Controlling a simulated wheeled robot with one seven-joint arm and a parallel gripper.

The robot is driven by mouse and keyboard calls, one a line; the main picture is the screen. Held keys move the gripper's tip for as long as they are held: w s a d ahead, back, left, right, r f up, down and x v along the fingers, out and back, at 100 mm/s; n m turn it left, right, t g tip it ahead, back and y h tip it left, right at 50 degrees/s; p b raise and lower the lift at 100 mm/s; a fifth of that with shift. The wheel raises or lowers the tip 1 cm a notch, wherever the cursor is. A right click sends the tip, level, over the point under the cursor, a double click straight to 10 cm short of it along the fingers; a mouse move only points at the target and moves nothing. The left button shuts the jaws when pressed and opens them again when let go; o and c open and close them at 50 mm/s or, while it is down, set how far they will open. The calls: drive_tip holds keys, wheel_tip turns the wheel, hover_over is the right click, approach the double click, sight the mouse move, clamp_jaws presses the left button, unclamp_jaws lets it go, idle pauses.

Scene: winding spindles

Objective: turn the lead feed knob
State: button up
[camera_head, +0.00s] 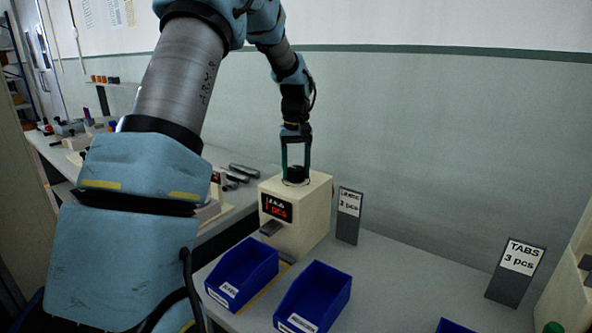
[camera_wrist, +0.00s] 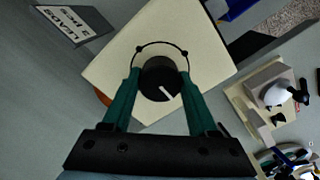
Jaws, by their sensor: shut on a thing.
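The black round feed knob (camera_head: 296,174) sits on top of a cream dispenser box (camera_head: 312,207), whose small display shows red "1 pcs". In the wrist view the knob (camera_wrist: 161,77) has a white pointer line aimed toward the lower right, with a thin dark arc and dots on the box top around it. My gripper (camera_head: 296,162) comes down from above. Its green fingers stand on either side of the knob and are shut on it. A grey chute juts from the box's front.
Two blue bins (camera_head: 243,273) and (camera_head: 313,299) stand in front of the dispenser. A "TABS 3 pcs" sign (camera_head: 517,270) stands farther right. Dark cylindrical parts (camera_head: 243,170) lie on the bench to the left. The table between the signs is clear.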

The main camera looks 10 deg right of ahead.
drive_tip(key=m+p, duration=0.1)
drive_tip(key=m, duration=0.3)
drive_tip(key=shift+m, duration=0.4)
drive_tip(key=m+p, duration=0.1)
drive_tip(key=m, duration=0.3)
drive_tip(key=shift+m, duration=0.3)
drive_tip(key=m+p, duration=0.1)
drive_tip(key=m, duration=0.3)
drive_tip(key=shift+m+p, duration=0.6)
drive_tip(key=shift+m, duration=1.5)
drive_tip(key=o, duration=1.4)
drive_tip(key=shift+c, duration=0.2)
